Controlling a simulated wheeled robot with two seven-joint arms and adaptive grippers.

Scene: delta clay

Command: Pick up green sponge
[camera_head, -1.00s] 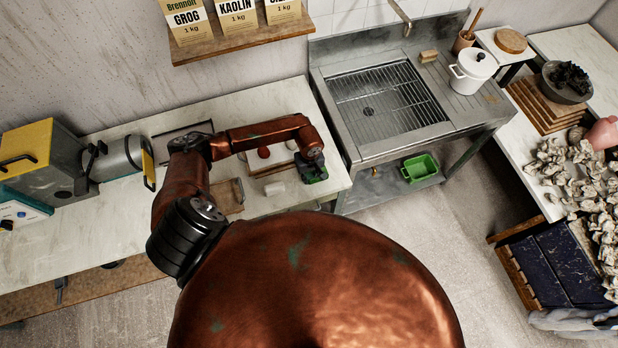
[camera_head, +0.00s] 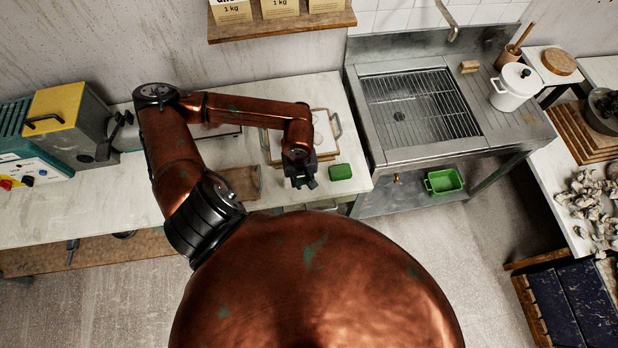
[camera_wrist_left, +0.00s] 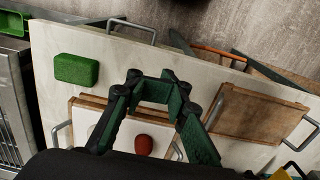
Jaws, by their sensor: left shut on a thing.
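The green sponge (camera_head: 340,172) lies flat on the pale worktop (camera_head: 90,205), near its right end. It also shows whole in the left wrist view (camera_wrist_left: 76,70), left of the fingers. My left gripper (camera_head: 301,183) is to the left of the sponge in the head view, apart from it. In the left wrist view the fingertips of my left gripper (camera_wrist_left: 157,80) come together around something pale that hardly stands out from the worktop; I cannot tell what it is. The sponge is not between the fingers. My right gripper is not in view.
A wooden-edged board (camera_wrist_left: 88,103) with a red round thing (camera_wrist_left: 143,145) lies by the fingers. A brown board (camera_wrist_left: 255,115) lies on the worktop. A metal sink (camera_head: 420,105) stands to the right, with a green tub (camera_head: 444,182) on its lower shelf.

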